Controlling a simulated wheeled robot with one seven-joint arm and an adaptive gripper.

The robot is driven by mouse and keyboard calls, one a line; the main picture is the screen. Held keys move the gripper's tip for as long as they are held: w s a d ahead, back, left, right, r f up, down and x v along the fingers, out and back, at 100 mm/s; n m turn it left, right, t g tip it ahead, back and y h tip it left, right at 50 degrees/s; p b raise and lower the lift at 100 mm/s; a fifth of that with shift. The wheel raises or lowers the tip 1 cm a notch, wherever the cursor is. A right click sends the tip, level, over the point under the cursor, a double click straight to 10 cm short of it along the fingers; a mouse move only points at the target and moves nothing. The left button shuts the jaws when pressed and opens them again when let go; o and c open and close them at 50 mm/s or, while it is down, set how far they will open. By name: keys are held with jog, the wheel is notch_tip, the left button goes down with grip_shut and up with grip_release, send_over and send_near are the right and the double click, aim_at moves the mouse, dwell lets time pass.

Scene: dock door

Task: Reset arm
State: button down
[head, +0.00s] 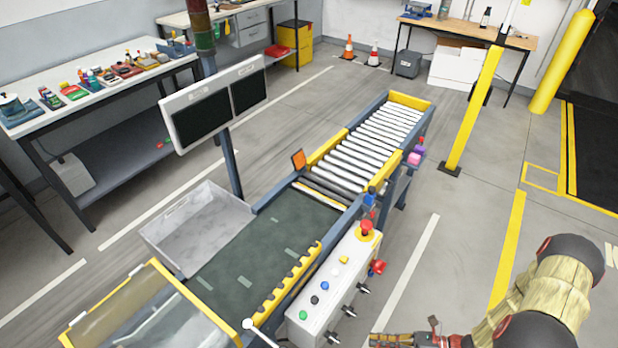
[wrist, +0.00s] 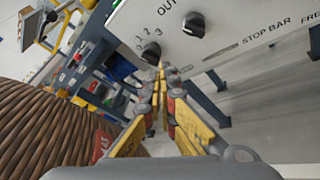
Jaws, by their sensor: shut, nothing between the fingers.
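My gripper (wrist: 163,82) points into the wrist view, with its two yellow fingers meeting at the tips, shut and empty. In the head view my arm enters at the lower right and my gripper (head: 420,340) shows only in part at the bottom edge. It is to the right of the white control panel (head: 330,290) of the conveyor. In the wrist view the panel face (wrist: 240,50) with black knobs (wrist: 193,24) and printed labels lies just beyond the fingertips. I cannot tell whether the tips touch it.
The conveyor has a dark belt (head: 240,255) and metal rollers (head: 370,143). A twin-screen monitor (head: 213,103) stands behind it. A yellow post (head: 473,112) stands at the right. A loaded workbench (head: 60,118) is at the left. The floor (head: 450,235) between panel and post is clear.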

jog(key=s+d+r+n+g+h, duration=0.1)
jog(key=d+r+n+g+h, duration=0.2)
jog(key=r+n+h, duration=0.6)
jog(key=s+d+r+n+g+h, duration=0.1)
jog(key=d+r+n+g+h, duration=0.15)
jog(key=r+n, duration=1.15)
jog(key=a+r+n+t+h, duration=0.2)
jog(key=a+r+t, duration=0.1)
jog(key=r, duration=0.8)
jog(key=s+a+r+n+t+h, duration=0.1)
jog(key=a+r+n+t+h, duration=0.1)
jog(key=r, duration=0.9)
jog(key=a+n+t, duration=0.1)
jog(key=a+t, duration=0.1)
jog(key=t, duration=0.1)
jog(key=shift+s, duration=0.15)
jog(key=shift+a+n, duration=0.1)
jog(key=shift+n, duration=0.2)
